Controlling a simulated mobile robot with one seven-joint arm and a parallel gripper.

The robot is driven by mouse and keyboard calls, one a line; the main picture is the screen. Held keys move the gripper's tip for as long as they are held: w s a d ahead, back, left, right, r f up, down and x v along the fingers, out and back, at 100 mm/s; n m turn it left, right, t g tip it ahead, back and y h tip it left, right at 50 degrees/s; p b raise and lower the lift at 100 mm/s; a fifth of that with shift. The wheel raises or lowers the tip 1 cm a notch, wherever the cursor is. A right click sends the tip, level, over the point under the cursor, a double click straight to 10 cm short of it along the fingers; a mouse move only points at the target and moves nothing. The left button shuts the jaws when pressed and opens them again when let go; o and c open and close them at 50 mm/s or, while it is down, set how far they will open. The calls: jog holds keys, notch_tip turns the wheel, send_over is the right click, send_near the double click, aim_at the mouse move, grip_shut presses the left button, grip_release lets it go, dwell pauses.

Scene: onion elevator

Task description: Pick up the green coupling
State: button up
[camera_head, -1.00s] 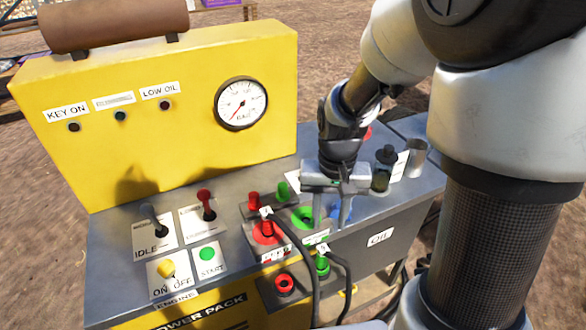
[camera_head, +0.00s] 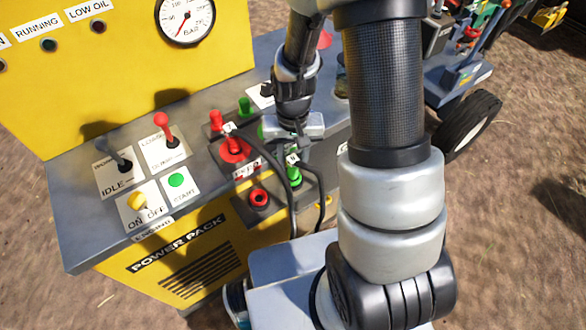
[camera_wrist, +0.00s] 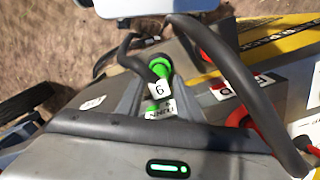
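The green coupling (camera_head: 294,176) is plugged into the front of the power pack, with a black hose and a white tag at it. In the wrist view the green coupling (camera_wrist: 160,68) shows at the upper middle, with its tag (camera_wrist: 160,89) in front. My gripper (camera_head: 297,152) points down just above and behind the coupling in the head view. Its grey fingers appear apart, on either side of the coupling in the wrist view, with no clear grip on it. Contact cannot be told. The fingertips are partly hidden.
Levers and buttons (camera_head: 176,180) sit further left. Black hoses (camera_wrist: 230,60) cross close to my gripper in the wrist view.

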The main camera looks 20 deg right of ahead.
aim_at(292, 168)
jog(key=f, duration=0.4)
jog(key=shift+w+f, duration=0.15)
jog(key=shift+w, duration=0.15)
grip_shut()
notch_tip(292, 168, up, 18)
jog(key=p, duration=0.2)
